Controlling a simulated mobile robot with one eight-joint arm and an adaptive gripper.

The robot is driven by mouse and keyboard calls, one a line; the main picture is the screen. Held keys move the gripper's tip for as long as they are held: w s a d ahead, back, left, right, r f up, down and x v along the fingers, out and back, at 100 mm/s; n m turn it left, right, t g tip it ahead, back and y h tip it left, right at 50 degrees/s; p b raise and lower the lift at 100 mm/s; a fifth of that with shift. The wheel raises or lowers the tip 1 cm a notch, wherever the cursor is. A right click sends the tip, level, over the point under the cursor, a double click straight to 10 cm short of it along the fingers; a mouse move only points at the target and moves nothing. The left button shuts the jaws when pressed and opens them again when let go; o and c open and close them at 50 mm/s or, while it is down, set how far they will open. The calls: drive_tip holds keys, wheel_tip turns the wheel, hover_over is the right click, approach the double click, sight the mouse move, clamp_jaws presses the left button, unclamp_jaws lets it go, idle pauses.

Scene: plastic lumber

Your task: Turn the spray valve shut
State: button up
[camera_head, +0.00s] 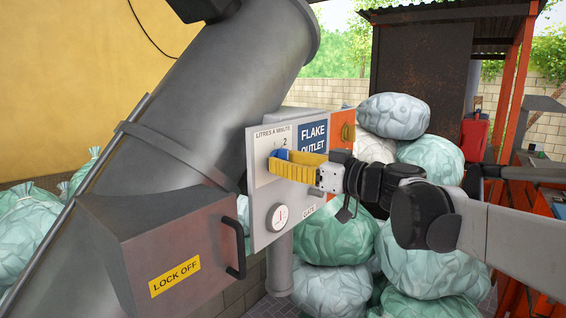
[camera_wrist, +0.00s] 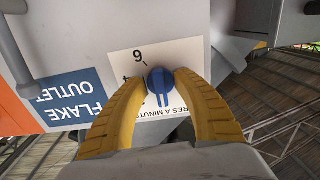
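The spray valve is a round blue knob (camera_wrist: 160,80) on a white dial plate (camera_wrist: 128,64) marked "LITRES A MINUTE". In the head view the knob (camera_head: 282,154) is partly hidden behind my yellow fingers, just below a numeral 2. My gripper (camera_head: 274,164) reaches the panel from the right. In the wrist view my gripper's (camera_wrist: 161,77) two yellow fingertips lie on either side of the knob, with no clear gap. The wrist view is upside down to the lettering; a numeral that looks like an inverted 6 shows above the knob. The rest of the scale is partly covered by the fingers.
A "LOCK OFF" box (camera_head: 165,235) with a handle stands lower left under a large grey pipe (camera_head: 235,75). Several filled bags (camera_head: 335,235) lie behind and below my arm.

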drive_tip(key=v, duration=1.2)
drive_tip(key=shift+a+f, duration=0.1)
drive_tip(key=shift+f, duration=0.05)
drive_tip(key=s+a+f+m+g+h+b, duration=0.1)
drive_tip(key=s+f+m+h+b, duration=0.3)
drive_tip(key=f, duration=0.7)
drive_tip(key=s+f+n+g+b, duration=0.1)
drive_tip(key=s+f+b, duration=0.2)
drive_tip(key=f+b, duration=0.55)
drive_tip(key=s+a+f+m+g+h+b, duration=0.1)
drive_tip(key=s+f+m+h+b, duration=0.2)
drive_tip(key=f, duration=1)
drive_tip(key=s+d+f+m+h+b, duration=0.1)
drive_tip(key=s+d+f+h+b, duration=0.1)
drive_tip(key=f+b, duration=0.3)
drive_tip(key=s+d+f+m+h+b, duration=0.2)
drive_tip(key=s+d+f+b, duration=0.2)
drive_tip(key=f, duration=0.9)
drive_tip(key=s+d+f+m+h+b, duration=0.1)
drive_tip(key=s+d+f+h+b, duration=0.2)
drive_tip(key=f+b, duration=0.4)
wheel_tip(320, 180, down, 3)
drive_tip(key=shift+s+d+f+m+g, duration=0.1)
drive_tip(key=shift+s+d+m+g, duration=0.35)
drive_tip(key=shift+d, duration=0.55)
